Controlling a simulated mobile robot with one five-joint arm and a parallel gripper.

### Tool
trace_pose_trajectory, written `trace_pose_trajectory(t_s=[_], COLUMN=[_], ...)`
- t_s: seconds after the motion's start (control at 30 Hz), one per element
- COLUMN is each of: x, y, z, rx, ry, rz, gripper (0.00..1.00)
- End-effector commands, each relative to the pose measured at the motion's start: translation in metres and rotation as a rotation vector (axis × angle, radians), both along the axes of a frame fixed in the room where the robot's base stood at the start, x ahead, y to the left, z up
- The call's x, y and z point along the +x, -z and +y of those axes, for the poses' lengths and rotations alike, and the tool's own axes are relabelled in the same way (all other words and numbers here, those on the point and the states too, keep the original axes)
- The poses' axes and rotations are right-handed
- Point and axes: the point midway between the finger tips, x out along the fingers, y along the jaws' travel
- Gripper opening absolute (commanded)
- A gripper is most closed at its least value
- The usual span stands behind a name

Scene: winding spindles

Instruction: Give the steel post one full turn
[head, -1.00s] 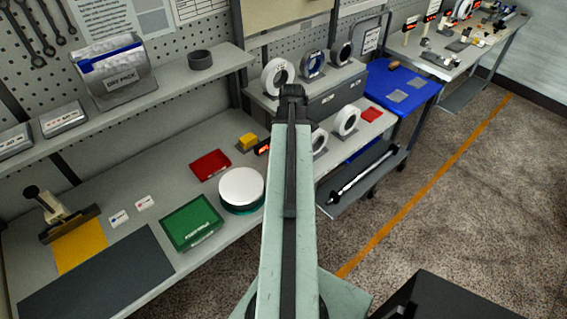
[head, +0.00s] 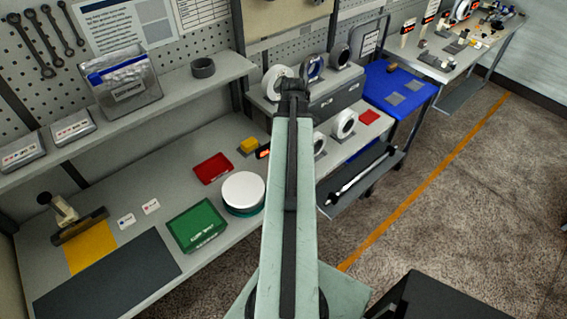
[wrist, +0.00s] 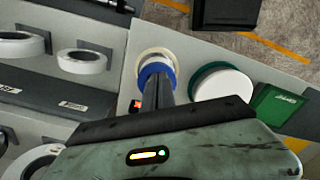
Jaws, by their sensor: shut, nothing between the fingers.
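My gripper (wrist: 158,92) shows in the wrist view as two dark fingers, shut with nothing between them. They point toward a blue ring and a cream ring (wrist: 152,55) on the bench, and overlap the blue ring in the picture; I cannot tell if they touch it. I cannot make out the steel post for certain; anything at the ring's middle is hidden behind the fingers. A small orange-lit display (wrist: 135,104) sits left of the fingers, and shows beside my arm in the head view (head: 263,153). My arm hides the fingers in the head view.
A white disc on a green base (head: 243,191) stands near the bench's front edge, with a green box (head: 197,225) and a red tray (head: 213,168) nearby. White rolls (head: 345,124) stand right of my arm. A far bench (head: 455,65) carries small stands with orange displays.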

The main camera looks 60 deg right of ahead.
Motion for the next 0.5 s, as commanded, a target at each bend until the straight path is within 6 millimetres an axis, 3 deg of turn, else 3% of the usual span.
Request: trace_pose_trajectory(t_s=[0.17, 0.3, 0.5], x=[0.001, 0.007, 0.006], y=[-0.001, -0.011, -0.003], z=[-0.003, -0.021, -0.019], rx=[0.000, 0.000, 0.000], ry=[0.000, 0.001, 0.000], rz=[0.000, 0.000, 0.000], gripper=[0.00, 0.00, 0.00])
